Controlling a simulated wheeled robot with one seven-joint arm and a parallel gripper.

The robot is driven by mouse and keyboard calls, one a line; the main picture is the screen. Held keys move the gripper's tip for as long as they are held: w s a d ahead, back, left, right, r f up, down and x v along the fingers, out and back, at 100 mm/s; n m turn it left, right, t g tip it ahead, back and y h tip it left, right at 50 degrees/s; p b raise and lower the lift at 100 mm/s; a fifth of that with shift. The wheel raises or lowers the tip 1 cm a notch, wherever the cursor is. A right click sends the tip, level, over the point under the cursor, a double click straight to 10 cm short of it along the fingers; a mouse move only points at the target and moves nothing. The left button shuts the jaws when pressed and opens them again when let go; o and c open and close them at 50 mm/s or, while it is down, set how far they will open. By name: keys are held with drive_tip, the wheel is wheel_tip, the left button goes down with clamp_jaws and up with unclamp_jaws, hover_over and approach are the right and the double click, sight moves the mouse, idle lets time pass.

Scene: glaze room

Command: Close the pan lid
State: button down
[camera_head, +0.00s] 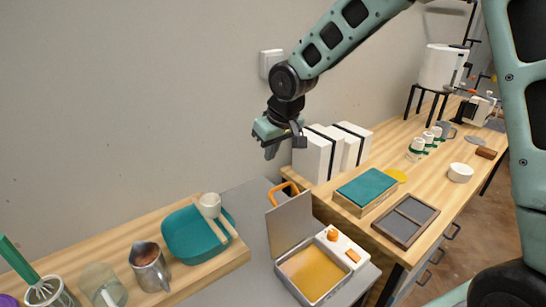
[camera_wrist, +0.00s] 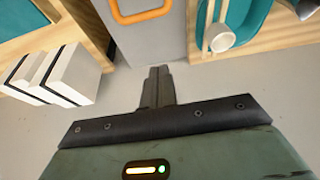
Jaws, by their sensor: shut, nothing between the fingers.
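The pan (camera_head: 318,298) is a square metal tray holding amber liquid, set in the grey counter. Its flat grey lid (camera_head: 289,226) stands raised at the pan's back left side, with an orange loop handle (camera_head: 281,188) at its upper edge. My gripper (camera_head: 270,154) is shut and empty, in the air above and behind the raised lid, apart from it. The wrist view does not show the liquid.
A white panel with an orange knob (camera_head: 332,235) sits right of the pan. White boxes (camera_head: 311,156) stand behind on the wooden bench, near my gripper. A teal basin (camera_head: 190,236), white cup (camera_head: 209,204) and metal pitcher (camera_head: 150,267) are at left. A teal-topped block (camera_head: 366,187) lies right.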

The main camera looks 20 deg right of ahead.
wheel_tip(320, 180, down, 8)
drive_tip(key=s+p, duration=0.1)
drive_tip(key=p, duration=0.1)
drive_tip(key=shift+d+f+p, duration=0.15)
drive_tip(key=shift+p, duration=0.15)
drive_tip(key=shift+s+b, duration=0.1)
drive_tip(key=shift+b, duration=0.25)
